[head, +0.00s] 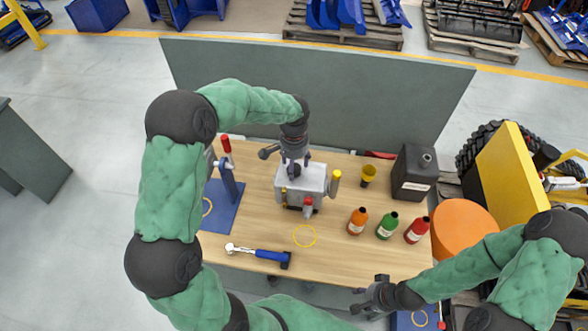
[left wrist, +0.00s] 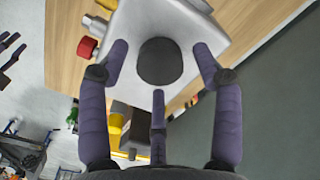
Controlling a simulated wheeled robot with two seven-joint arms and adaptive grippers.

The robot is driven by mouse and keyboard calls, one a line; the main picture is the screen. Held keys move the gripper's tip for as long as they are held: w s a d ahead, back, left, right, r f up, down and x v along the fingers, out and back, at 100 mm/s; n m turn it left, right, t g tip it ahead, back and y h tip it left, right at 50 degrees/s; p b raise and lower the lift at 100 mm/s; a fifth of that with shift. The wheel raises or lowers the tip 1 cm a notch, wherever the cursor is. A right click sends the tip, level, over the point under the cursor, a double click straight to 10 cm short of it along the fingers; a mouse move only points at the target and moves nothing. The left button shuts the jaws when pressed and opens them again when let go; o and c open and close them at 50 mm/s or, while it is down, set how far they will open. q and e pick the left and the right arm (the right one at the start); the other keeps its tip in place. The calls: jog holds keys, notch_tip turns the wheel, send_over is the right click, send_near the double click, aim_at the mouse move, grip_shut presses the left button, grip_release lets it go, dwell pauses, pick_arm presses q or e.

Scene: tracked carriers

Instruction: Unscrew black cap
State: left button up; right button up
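The black cap (left wrist: 160,62) sits on top of a light grey box-shaped unit (left wrist: 185,22); the unit also shows in the head view (head: 313,183) on the wooden table. My left gripper (left wrist: 160,70) is above the unit, its three purple-grey fingers spread around the cap with gaps on all sides. It is open and empty. In the head view my left gripper (head: 294,166) hides most of the cap. My right gripper (head: 370,294) is beyond the table's front edge, away from the unit, with its fingers apart and nothing seen between them.
Orange (head: 357,222), green (head: 387,226) and red (head: 416,231) bottles stand right of the unit. A grey panel rises behind the table.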

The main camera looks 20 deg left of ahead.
pick_arm(q)
jog(key=c, duration=0.8)
jog(key=shift+f+n+b, duration=0.1)
jog(key=shift+n+b, duration=0.3)
jog(key=shift+n, duration=0.4)
jog(key=n+b, duration=0.1)
jog(key=n, duration=0.2)
jog(key=n+b, duration=0.1)
jog(key=n, duration=0.2)
jog(key=shift+n, duration=0.3)
jog(key=shift+n+b, duration=0.4)
jog(key=shift+n, duration=0.4)
jog(key=shift+n+b, duration=0.3)
jog(key=shift+n, duration=0.4)
jog(key=n+b, duration=0.2)
jog(key=n, duration=0.4)
jog(key=shift+n, duration=1.2)
